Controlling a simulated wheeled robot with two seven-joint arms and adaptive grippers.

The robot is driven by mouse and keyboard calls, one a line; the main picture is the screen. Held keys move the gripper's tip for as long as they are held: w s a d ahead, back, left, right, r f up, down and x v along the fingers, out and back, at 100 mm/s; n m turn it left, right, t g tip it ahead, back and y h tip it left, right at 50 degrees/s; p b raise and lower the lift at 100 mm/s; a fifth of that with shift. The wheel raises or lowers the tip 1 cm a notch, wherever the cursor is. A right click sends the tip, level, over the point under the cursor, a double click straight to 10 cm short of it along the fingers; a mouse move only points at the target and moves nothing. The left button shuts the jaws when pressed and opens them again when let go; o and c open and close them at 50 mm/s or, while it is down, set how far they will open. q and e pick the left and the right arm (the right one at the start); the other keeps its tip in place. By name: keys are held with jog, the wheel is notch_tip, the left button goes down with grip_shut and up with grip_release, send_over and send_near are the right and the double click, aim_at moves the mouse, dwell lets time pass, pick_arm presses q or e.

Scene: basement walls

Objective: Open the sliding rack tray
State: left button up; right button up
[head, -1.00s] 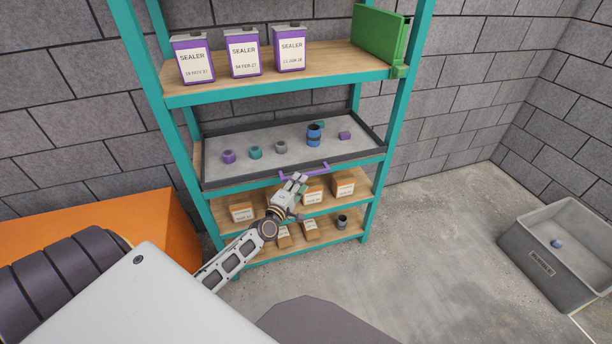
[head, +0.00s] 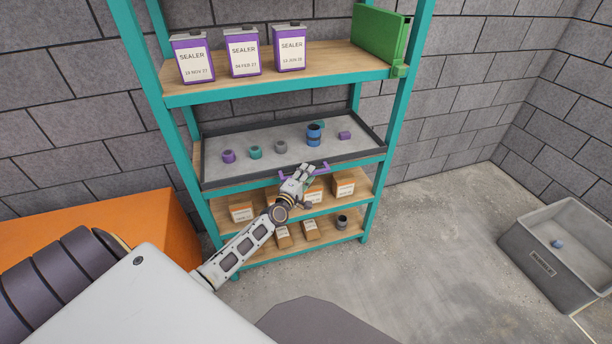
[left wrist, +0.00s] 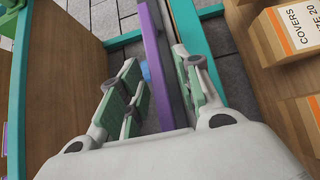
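The sliding rack tray (head: 218,171) is a grey tray with a dark rim on the middle level of a teal rack (head: 177,134). Its front edge looks level with the rack's front. A purple handle (head: 322,167) is on the tray's front. My left gripper (head: 304,170) is at the handle, partly covering it in the head view. In the left wrist view the handle (left wrist: 158,60) runs between the green-padded fingers. The fingers are apart, with a gap on the left side; the right finger is close to the handle, contact unclear. My right gripper is out of view.
The tray carries a blue container (head: 314,137) and several small rings. Purple sealer cans (head: 243,55) and a green box (head: 378,35) stand on the shelf above. Small boxes (head: 343,185) stand below. A grey bin (head: 540,262) is at right; floor before the rack is clear.

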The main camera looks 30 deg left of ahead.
pick_arm(q)
grip_shut()
jog(key=shift+s+d, duration=0.1)
dwell(0.4)
jog(key=s+d+p, duration=0.6)
jog(key=s+d, duration=0.7)
jog(key=d, duration=0.2)
jog(key=shift+s+d, duration=0.2)
jog(key=shift+d, duration=0.15)
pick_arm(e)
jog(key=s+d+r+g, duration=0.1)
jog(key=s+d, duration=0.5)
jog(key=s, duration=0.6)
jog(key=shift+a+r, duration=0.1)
